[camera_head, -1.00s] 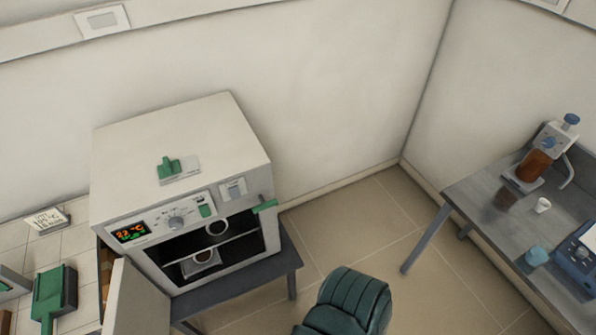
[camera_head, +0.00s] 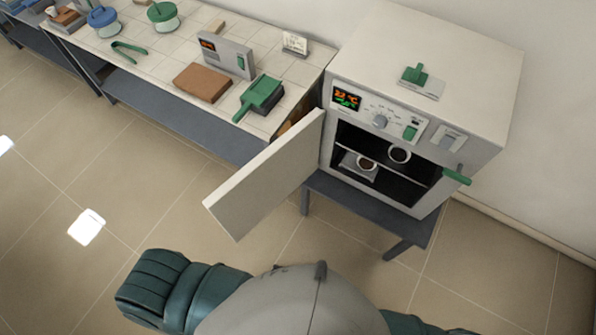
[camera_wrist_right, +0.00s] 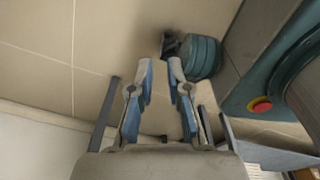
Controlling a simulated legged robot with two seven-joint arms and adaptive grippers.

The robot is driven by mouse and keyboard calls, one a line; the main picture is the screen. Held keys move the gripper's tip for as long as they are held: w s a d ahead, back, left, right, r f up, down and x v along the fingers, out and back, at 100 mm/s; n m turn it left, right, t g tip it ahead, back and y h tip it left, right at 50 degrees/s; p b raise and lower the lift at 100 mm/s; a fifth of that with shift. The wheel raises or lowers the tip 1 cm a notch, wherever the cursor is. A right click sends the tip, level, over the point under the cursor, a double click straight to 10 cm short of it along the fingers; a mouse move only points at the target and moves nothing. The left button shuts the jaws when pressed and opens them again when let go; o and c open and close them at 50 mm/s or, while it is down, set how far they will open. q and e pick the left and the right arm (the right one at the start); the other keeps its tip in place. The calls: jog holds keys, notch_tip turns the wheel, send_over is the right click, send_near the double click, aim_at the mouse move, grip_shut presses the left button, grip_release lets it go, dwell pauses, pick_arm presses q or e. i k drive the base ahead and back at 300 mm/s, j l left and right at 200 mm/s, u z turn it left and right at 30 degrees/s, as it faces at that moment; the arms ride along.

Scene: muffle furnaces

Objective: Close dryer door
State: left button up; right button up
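The dryer (camera_head: 430,80) is a white box oven on a dark stand at the right of the head view. Its door (camera_head: 265,175) is hinged at the left side and stands wide open toward me. Inside, on the shelves, are small round dishes (camera_head: 400,153). A green latch handle (camera_head: 457,176) sticks out at the right edge of the opening. My right gripper (camera_wrist_right: 160,68) shows in the right wrist view with its fingers apart and nothing between them, over tiled floor. Neither gripper shows in the head view, so the left gripper is not seen.
A tiled bench (camera_head: 125,75) left of the dryer holds a green scoop-like tool (camera_head: 261,95), a brown block (camera_head: 202,83), a control unit (camera_head: 228,55) and lidded pots. The floor (camera_head: 190,200) before the door is clear. A wall stands behind the dryer.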

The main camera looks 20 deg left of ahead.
aim_at(240, 204)
jog(key=j+z, duration=0.45)
jog(key=k+j+z, duration=0.1)
jog(key=j+z, duration=0.35)
jog(key=k+j+z, duration=0.2)
jog(key=j+z, duration=0.3)
jog(key=k+j, duration=0.2)
jog(key=j, duration=0.15)
jog(key=k+j, duration=0.2)
jog(key=j, duration=0.2)
jog(key=k+j+z, duration=0.1)
jog(key=j, duration=0.25)
jog(key=k+j, duration=0.3)
jog(key=j+z, duration=0.05)
jog(key=j, duration=0.05)
